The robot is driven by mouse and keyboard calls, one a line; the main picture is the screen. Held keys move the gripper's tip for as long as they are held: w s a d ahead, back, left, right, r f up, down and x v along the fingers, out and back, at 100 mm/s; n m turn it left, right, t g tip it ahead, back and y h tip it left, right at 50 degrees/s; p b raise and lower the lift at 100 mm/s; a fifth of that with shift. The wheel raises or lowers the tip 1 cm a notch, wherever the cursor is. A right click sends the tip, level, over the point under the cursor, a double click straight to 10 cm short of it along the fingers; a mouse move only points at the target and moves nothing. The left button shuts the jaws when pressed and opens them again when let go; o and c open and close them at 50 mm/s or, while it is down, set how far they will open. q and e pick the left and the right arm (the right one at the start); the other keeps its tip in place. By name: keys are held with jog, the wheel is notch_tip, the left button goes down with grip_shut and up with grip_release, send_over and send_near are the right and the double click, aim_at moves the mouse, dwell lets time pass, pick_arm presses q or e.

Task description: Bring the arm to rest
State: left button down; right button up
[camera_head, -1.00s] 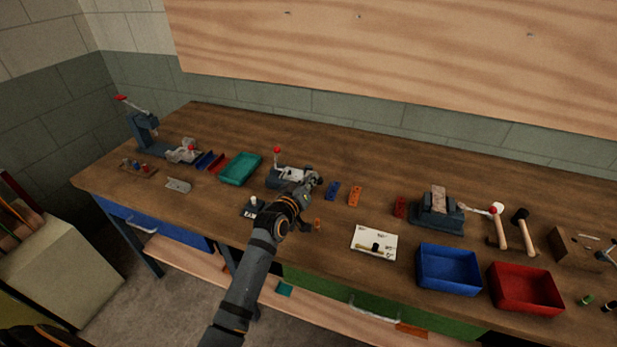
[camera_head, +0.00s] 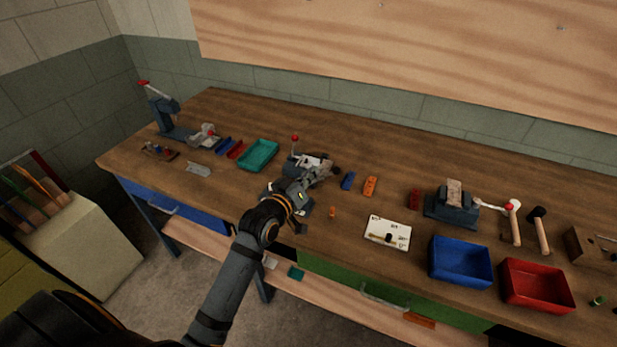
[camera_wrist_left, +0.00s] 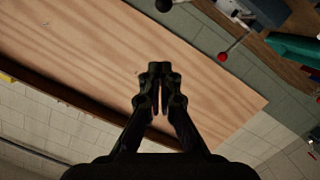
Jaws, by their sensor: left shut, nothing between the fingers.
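My left arm comes in from the lower left in the head view, and its gripper (camera_head: 325,168) is over the workbench (camera_head: 400,160), in front of a grey fixture with a red-knobbed lever (camera_head: 295,139). In the left wrist view the left gripper (camera_wrist_left: 160,70) has its fingers together, with nothing between them. That view looks past the fingers at the wooden wall panel (camera_wrist_left: 90,60). My right gripper shows in neither view.
A teal tray (camera_head: 258,155) lies left of the gripper. Orange and blue blocks, a white card (camera_head: 388,233), a blue bin (camera_head: 459,262) and a red bin (camera_head: 537,287) lie to the right. A lever press (camera_head: 165,112) stands at the far left.

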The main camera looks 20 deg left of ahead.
pick_arm(q)
jog(key=s+a+f+m+g+y, duration=0.1)
jog(key=s+a+f+m+g, duration=0.15)
jog(key=s+f+g, duration=0.75)
jog(key=s+a+f+m+g+y, duration=0.15)
jog(key=s+f+m, duration=0.35)
jog(key=s, duration=1.1)
notch_tip(320, 180, down, 25)
jog(key=s+a+n+g, duration=0.2)
jog(key=s+a+f+g, duration=0.1)
jog(key=s+f, duration=1.7)
jog(key=s, duration=0.1)
jog(key=shift+s+a+f, duration=0.25)
jog(key=shift+a, duration=0.15)
jog(key=shift+g, duration=0.25)
